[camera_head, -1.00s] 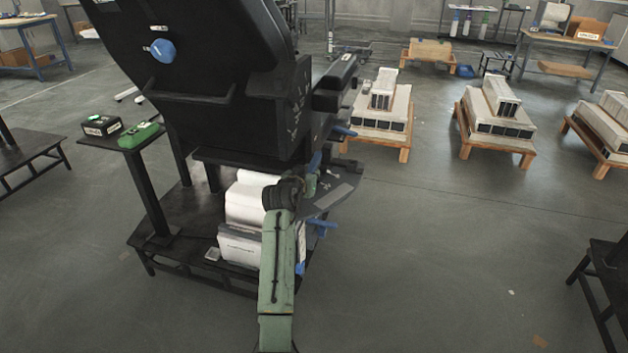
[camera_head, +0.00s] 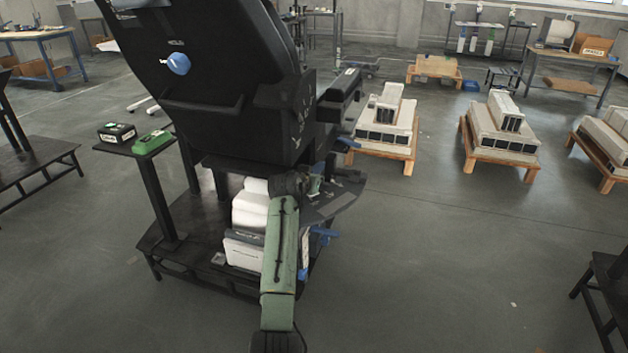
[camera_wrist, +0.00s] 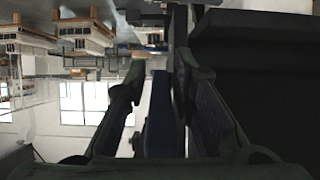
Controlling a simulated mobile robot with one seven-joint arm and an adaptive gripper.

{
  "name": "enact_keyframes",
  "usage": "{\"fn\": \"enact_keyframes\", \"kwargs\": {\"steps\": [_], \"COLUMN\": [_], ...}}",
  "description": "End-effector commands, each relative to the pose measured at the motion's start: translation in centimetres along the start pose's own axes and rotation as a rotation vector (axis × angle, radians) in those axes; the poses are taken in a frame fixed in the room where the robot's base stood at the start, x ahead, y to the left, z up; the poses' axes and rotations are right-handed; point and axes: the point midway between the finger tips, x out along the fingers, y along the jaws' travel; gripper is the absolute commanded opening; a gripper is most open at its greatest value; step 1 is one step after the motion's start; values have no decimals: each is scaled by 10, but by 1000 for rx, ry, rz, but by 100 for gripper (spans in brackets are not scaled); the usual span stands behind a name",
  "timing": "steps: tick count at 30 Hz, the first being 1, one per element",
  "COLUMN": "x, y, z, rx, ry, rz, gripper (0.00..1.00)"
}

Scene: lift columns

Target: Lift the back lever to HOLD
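A black chair-like unit (camera_head: 215,95) stands on a dark base (camera_head: 190,255). A blue knob (camera_head: 178,64) sits on its back. Blue levers show below its armrest (camera_head: 347,143) and lower at its right side (camera_head: 322,232). I cannot read a HOLD mark. My gripper (camera_wrist: 159,62) is open in the wrist view. A blue lever-like bar (camera_wrist: 159,115) shows between its fingers, closer to the right finger; I cannot tell whether they touch. In the head view my gripper is mostly hidden by my arm and the unit's side.
White boxes (camera_head: 250,210) sit on the base under the seat. A side stand holds a black box (camera_head: 117,133) and a green object (camera_head: 153,143). Loaded pallets (camera_head: 384,150) stand at the right. A dark panel (camera_wrist: 270,60) fills the wrist view's right.

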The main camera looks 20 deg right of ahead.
Motion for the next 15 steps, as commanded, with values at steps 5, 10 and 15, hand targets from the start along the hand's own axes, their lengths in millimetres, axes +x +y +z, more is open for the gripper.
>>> {"fn": "enact_keyframes", "kwargs": {"steps": [5, 10, 15], "x": [0, 0, -2], "y": [0, 0, -1], "z": [1, 1, 1], "rx": [-1, -1, -1], "ry": [-1, -2, -1], "rz": [0, 0, -1], "gripper": [37, 37, 37]}}
